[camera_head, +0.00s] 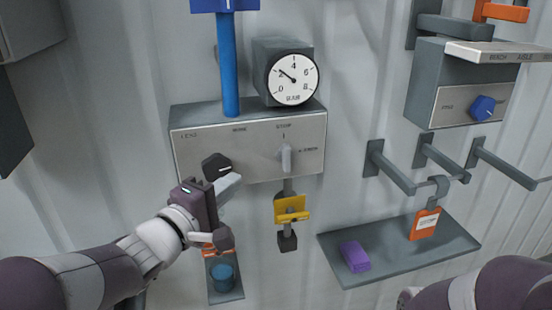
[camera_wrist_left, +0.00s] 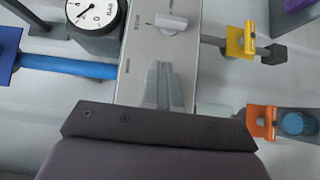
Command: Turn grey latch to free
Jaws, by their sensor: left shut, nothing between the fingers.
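The grey latch (camera_head: 286,158) is a light grey lever handle on the right half of the panel's front plate, pointing roughly up and down below printed marks. It also shows near the top of the left wrist view (camera_wrist_left: 170,22). My left gripper (camera_head: 232,183) is shut and empty, just in front of the plate's lower edge, left of and below the latch and apart from it. Its closed fingers show in the left wrist view (camera_wrist_left: 163,85). A black knob (camera_head: 216,166) sits just above the fingers. My right gripper is out of view.
A yellow tag (camera_head: 291,209) hangs below the latch. A round gauge (camera_head: 292,80) and blue post (camera_head: 229,65) stand above the panel. At right are hooks (camera_head: 393,170) and a shelf with a purple block (camera_head: 355,256).

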